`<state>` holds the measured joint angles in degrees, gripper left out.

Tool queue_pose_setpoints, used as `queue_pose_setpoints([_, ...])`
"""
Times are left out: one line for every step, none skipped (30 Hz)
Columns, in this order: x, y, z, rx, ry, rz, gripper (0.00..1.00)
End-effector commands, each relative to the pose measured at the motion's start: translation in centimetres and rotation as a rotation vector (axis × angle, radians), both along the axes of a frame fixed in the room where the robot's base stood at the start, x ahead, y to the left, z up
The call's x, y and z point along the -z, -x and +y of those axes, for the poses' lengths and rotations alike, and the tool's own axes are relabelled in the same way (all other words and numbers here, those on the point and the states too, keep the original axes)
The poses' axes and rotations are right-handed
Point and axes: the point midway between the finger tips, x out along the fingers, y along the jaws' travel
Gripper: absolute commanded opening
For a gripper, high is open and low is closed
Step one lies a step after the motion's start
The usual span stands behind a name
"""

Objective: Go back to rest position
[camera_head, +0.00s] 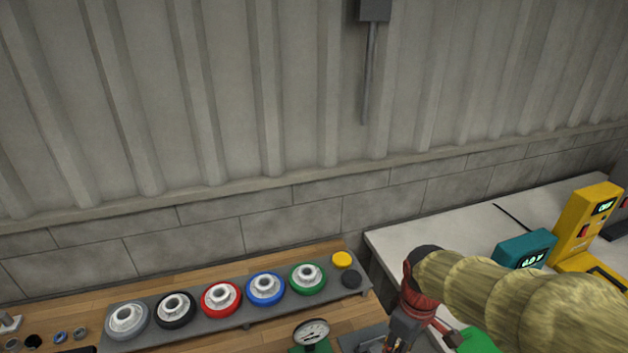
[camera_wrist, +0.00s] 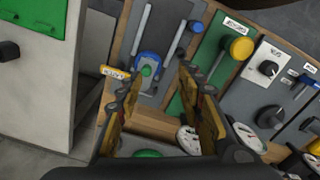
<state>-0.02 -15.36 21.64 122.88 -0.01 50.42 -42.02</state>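My gripper (camera_wrist: 158,78) is open in the wrist view, with its two fingers apart and nothing held between them. Past the fingertips is a grey panel with a blue and green fitting (camera_wrist: 149,66), which appears apart from the fingers. In the head view my arm reaches in from the lower right in a ribbed yellowish cover. Its red and dark wrist end (camera_head: 412,305) hangs over the gap between the wooden bench and the pale table; the fingertips cannot be made out clearly there.
A grey rack (camera_head: 235,318) on the wooden bench holds several coloured wheels. A dial gauge (camera_head: 311,332) stands in front. A teal meter (camera_head: 524,250) and a yellow device (camera_head: 585,225) are on the pale table (camera_head: 420,238). A panel with a yellow knob (camera_wrist: 241,48) is close in the wrist view.

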Motion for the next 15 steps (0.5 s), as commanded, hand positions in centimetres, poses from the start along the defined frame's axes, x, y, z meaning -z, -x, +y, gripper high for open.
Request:
queue_pose_setpoints([-1.2, 0.7, 0.0, 0.102, -0.002, -0.027, 0.37])
queue_pose_setpoints([-1.9, 1.2, 0.0, 0.171, -0.005, -0.041, 0.37])
queue_pose_setpoints([-2.8, 1.8, 0.0, 0.26, -0.01, -0.063, 0.37])
queue_pose_setpoints([-3.4, 2.3, 0.0, 0.325, -0.015, -0.08, 0.37])
queue_pose_setpoints([-4.2, 2.8, 0.0, 0.388, -0.022, -0.1, 0.37])
queue_pose_setpoints([-5.2, 3.5, 0.0, 0.469, -0.034, -0.127, 0.37])
queue_pose_setpoints([-5.9, 4.1, 0.0, 0.528, -0.044, -0.149, 0.37])
queue_pose_setpoints([-6.6, 4.6, 0.0, 0.58, -0.055, -0.171, 0.37])
queue_pose_setpoints([-7.5, 5.3, 0.0, 0.636, -0.071, -0.199, 0.37])
queue_pose_setpoints([-8.2, 5.8, 0.0, 0.669, -0.083, -0.221, 0.37])
queue_pose_setpoints([-8.8, 6.2, 0.0, 0.696, -0.094, -0.243, 0.37])
queue_pose_setpoints([-9.6, 6.8, 0.0, 0.721, -0.108, -0.271, 0.37])
queue_pose_setpoints([-10.2, 7.2, 0.0, 0.732, -0.118, -0.293, 0.37])
queue_pose_setpoints([-10.7, 7.6, 0.0, 0.732, -0.126, -0.312, 0.37])
queue_pose_setpoints([-11.4, 8.0, 0.0, 0.73, -0.137, -0.34, 0.37])
